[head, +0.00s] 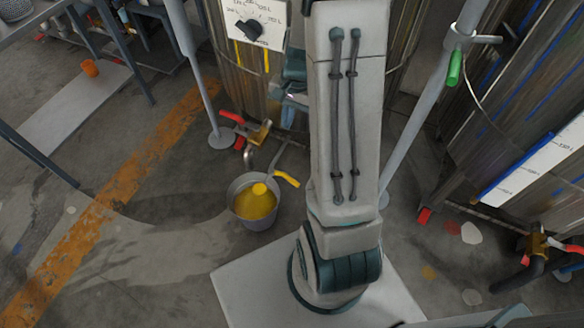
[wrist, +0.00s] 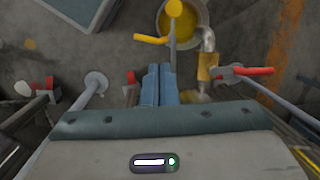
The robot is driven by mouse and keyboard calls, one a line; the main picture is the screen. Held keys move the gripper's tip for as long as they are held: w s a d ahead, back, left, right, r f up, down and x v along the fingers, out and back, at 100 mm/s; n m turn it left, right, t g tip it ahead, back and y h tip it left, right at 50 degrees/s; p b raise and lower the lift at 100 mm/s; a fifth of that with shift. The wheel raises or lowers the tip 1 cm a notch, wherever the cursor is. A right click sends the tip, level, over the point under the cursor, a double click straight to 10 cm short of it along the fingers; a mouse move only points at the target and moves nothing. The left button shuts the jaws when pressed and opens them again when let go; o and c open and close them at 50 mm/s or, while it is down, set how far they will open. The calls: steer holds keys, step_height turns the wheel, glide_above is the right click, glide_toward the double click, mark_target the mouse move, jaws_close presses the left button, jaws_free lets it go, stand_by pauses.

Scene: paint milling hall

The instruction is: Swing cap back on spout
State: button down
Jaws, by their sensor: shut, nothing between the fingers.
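The spout is a bent metal pipe (head: 249,158) on a brass valve with a red lever; it also shows in the wrist view (wrist: 208,40). What looks like the swing cap is a yellow disc (wrist: 174,8) on a grey swing arm (wrist: 172,42) with a yellow handle (wrist: 150,38). In the head view the disc (head: 260,189) appears over the bucket, apart from the spout mouth. My gripper (wrist: 159,68) is shut and empty, its tips below the yellow handle in the wrist view. In the head view my gripper (head: 293,92) is partly hidden behind my arm.
A grey bucket (head: 240,213) with yellow paint stands below the spout. The red valve lever (wrist: 246,71) sticks out right of my fingers. Metal tanks (head: 520,110) and support legs (head: 200,75) stand around. Open floor lies to the left, with an orange stripe (head: 120,180).

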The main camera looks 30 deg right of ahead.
steer(key=d+f+m+b, duration=0.2)
steer(key=f, duration=0.6)
steer(key=d+f+m+g+b, duration=0.1)
steer(key=d+f+b, duration=0.2)
steer(key=f, duration=0.6)
steer(key=shift+w+d+f+m+y, duration=0.2)
steer(key=shift+w+f+m+y, duration=0.05)
steer(key=shift+w+m+y, duration=0.15)
steer(key=b+x, duration=0.3)
steer(key=x, duration=0.7)
steer(key=shift+b, duration=0.4)
steer(key=shift+s+a, duration=0.1)
steer(key=shift+a, duration=0.05)
